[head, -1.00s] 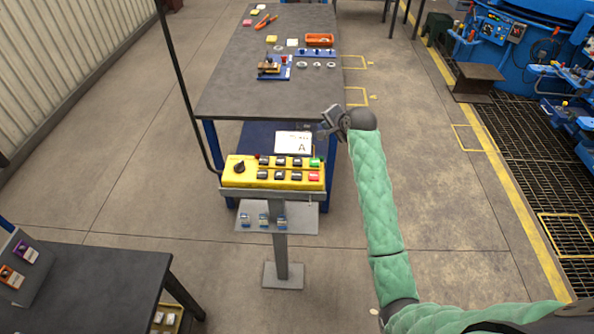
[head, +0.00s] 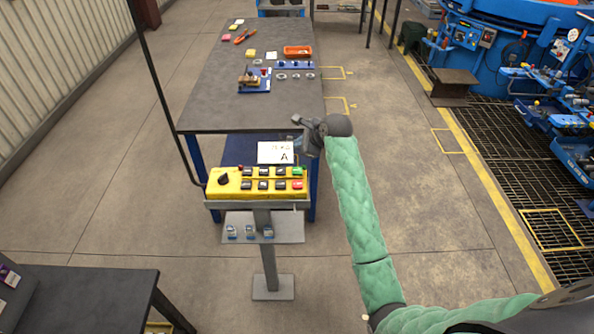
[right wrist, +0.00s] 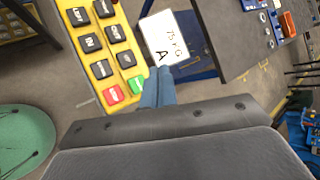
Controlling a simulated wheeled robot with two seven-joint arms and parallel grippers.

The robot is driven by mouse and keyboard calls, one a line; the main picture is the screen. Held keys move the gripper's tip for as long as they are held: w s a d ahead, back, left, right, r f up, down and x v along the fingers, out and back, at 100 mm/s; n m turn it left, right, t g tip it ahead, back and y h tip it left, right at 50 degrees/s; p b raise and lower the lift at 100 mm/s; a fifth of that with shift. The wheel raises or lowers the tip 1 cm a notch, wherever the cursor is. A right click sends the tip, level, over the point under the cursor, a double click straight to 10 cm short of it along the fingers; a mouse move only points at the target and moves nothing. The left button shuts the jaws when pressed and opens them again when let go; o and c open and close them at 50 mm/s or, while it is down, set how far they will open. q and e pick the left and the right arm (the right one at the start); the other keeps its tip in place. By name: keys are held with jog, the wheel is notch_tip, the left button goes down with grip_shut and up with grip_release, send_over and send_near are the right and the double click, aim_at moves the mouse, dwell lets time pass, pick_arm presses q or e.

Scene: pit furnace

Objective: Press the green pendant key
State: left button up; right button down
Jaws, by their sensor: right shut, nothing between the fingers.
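The yellow pendant box (head: 231,190) sits on a grey stand, with a dark rotary knob at its left and two rows of keys. The green key (head: 298,171) is at the right end of the far row, beyond the red key (head: 297,185). In the right wrist view the green key (right wrist: 137,84) lies just left of my right gripper's blue fingers (right wrist: 157,80), which are shut and empty. In the head view my right gripper (head: 304,141) is above and beyond the green key; contact is not visible. My left gripper is out of view.
A white card marked A (head: 275,152) stands behind the pendant. A grey worktable (head: 225,110) with small parts and an orange tray (head: 298,51) is beyond. A lower shelf (head: 288,229) holds several small items. Floor right of the stand is clear.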

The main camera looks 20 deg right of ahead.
aim_at(300, 172)
jog(key=shift+f, duration=0.15)
jog(key=shift+f, duration=4.3)
jog(key=shift+f, duration=0.4)
jog(key=shift+f, duration=0.45)
jog(key=shift+r, duration=0.9)
jog(key=shift+r, duration=2.5)
